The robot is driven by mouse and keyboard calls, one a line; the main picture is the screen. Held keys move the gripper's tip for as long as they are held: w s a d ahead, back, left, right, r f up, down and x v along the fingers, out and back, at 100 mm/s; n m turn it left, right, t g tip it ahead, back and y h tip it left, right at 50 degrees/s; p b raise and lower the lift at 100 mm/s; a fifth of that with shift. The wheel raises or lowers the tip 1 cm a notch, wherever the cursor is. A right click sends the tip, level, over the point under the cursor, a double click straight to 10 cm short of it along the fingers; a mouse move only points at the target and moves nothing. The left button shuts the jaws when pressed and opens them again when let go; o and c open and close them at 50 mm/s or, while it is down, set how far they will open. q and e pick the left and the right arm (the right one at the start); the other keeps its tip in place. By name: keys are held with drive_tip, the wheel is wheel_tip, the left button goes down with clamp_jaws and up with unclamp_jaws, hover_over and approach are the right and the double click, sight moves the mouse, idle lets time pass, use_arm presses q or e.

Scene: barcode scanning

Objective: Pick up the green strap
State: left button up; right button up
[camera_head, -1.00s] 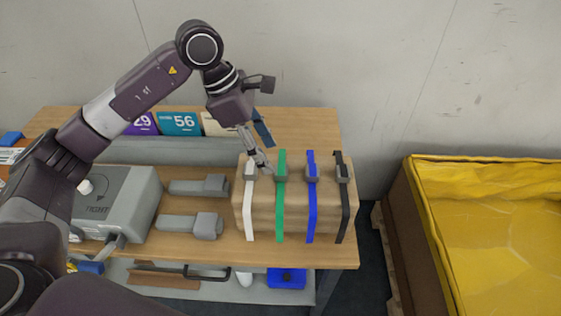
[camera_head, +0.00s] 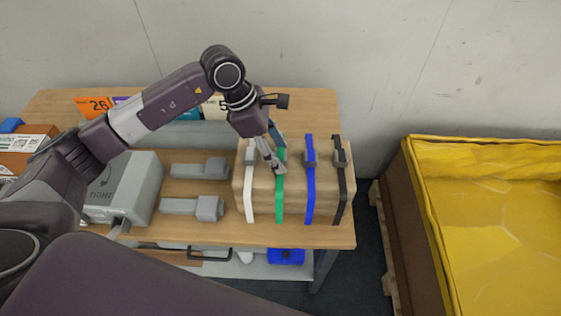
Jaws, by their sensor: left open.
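The green strap (camera_head: 279,201) is draped over a tan block (camera_head: 264,203), between a white strap (camera_head: 249,190) and a blue strap (camera_head: 310,190). A black strap (camera_head: 341,185) hangs at the block's right end. My left gripper (camera_head: 275,163) is open and points down at the top of the green strap. Its fingers cover the strap's upper part and buckle, so I cannot tell whether they touch. My right gripper is not in view.
Grey tools (camera_head: 200,168) lie left of the block, beside a grey box-shaped device (camera_head: 128,188). Numbered cards stand at the back of the wooden table (camera_head: 315,106). A yellow-lined crate (camera_head: 480,200) stands on the floor at the right.

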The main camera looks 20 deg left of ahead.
use_arm(q)
drive_tip(key=c, duration=1.2)
drive_tip(key=shift+c, duration=0.2)
